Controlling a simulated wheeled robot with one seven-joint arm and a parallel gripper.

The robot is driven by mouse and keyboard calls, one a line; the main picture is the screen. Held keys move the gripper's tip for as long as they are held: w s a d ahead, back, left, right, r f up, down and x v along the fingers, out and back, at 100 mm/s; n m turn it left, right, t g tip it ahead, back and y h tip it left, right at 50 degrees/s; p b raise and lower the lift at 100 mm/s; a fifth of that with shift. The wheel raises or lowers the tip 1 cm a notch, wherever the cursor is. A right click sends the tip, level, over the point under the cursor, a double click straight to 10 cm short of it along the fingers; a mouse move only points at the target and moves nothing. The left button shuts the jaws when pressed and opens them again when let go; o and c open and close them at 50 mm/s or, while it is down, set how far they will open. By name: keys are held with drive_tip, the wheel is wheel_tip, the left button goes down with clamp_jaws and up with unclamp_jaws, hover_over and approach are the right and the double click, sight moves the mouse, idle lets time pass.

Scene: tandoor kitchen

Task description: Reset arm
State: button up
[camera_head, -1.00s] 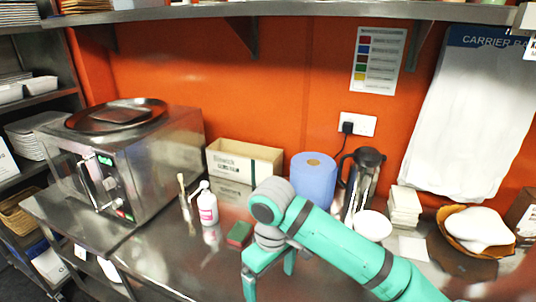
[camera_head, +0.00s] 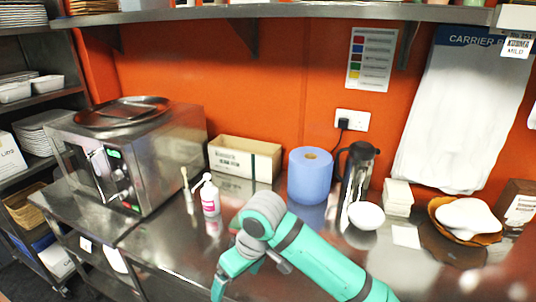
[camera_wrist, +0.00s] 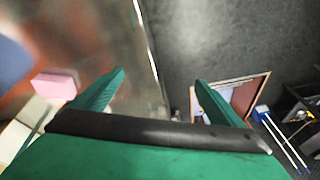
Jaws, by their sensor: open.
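My green gripper (camera_head: 238,278) hangs over the front of the steel counter (camera_head: 165,245) in the head view, fingers pointing down. In the wrist view my gripper (camera_wrist: 159,78) has its two fingers wide apart with nothing between them. Below them show the counter's edge and the dark floor (camera_wrist: 215,35). The green arm reaches in from the lower right of the head view.
On the counter stand a steel oven (camera_head: 150,155), a white-and-pink bottle (camera_head: 209,198), a cardboard box (camera_head: 245,158), a blue roll (camera_head: 310,176), a steel jug (camera_head: 357,172) and a white bowl (camera_head: 366,215). A shelf (camera_head: 300,12) runs above.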

drive_tip(key=w+a+r+m+t+y, duration=0.15)
drive_tip(key=a+t+y, duration=0.3)
drive_tip(key=a, duration=0.45)
drive_tip(key=w+a+r+m+t+y, duration=0.1)
drive_tip(key=a+r+m+t+y, duration=0.15)
drive_tip(key=a+y, duration=0.55)
drive_tip(key=s+d+f+m+t+h, duration=0.4)
drive_tip(key=s+d+f+m+h, duration=0.15)
drive_tip(key=f, duration=0.35)
drive_tip(key=s+d+f+m+t+h, duration=0.45)
drive_tip(key=s+d+f+h, duration=0.2)
drive_tip(key=f, duration=0.25)
drive_tip(key=s+d+n+h, duration=0.1)
drive_tip(key=s+d, duration=0.3)
drive_tip(key=s, duration=0.4)
drive_tip(key=s+d+n+h, duration=0.1)
drive_tip(key=s+d, duration=0.3)
drive_tip(key=s, duration=0.4)
drive_tip(key=s+d+f+n+g+h, duration=0.1)
drive_tip(key=s+d, duration=0.3)
drive_tip(key=s, duration=0.4)
drive_tip(key=shift+d+n, duration=0.25)
drive_tip(key=shift+n, duration=0.55)
drive_tip(key=shift+s+f+h, duration=0.1)
drive_tip(key=shift+h, duration=0.15)
